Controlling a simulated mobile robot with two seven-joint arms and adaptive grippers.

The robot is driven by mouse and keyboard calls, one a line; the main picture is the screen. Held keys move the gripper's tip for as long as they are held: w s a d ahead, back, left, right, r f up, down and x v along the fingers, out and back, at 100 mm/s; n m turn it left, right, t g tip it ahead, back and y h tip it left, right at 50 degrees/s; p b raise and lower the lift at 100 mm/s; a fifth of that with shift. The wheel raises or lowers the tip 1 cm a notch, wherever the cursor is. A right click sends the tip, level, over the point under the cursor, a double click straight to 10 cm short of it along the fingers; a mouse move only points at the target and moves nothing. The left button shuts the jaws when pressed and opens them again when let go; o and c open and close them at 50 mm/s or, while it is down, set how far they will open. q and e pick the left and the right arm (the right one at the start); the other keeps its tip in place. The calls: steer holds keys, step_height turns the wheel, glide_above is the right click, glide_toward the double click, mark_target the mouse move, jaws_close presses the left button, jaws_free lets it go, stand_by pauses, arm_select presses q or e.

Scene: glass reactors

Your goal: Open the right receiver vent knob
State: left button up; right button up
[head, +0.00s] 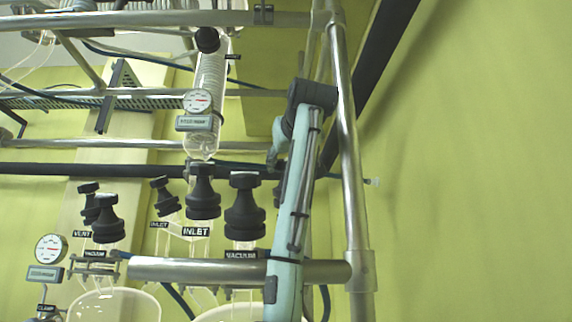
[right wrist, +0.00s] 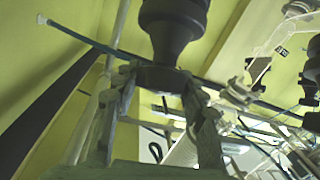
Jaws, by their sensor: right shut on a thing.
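In the right wrist view, a black stepped knob (right wrist: 172,32) fills the top centre. My right gripper (right wrist: 160,82) has one finger on each side of the knob's dark lower end and is shut on it. The knob's label is not visible there. In the head view, my right arm rises in front of the right glassware and bends over at the top. My right gripper (head: 277,160) is small there and partly hidden by the arm. A dark knob part (head: 277,195) shows just below it, mostly hidden behind my arm. My left gripper is not in view.
Black knobs labelled vacuum (head: 245,205) and inlet (head: 203,192) stand close to the left of my arm. A metal post (head: 347,150) stands close on its right, and a horizontal rail (head: 200,270) crosses below. The green wall at right is bare.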

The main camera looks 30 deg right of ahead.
steer(key=shift+n+y, duration=0.5)
steer(key=o, duration=1.2)
steer(key=shift+v, duration=3.75)
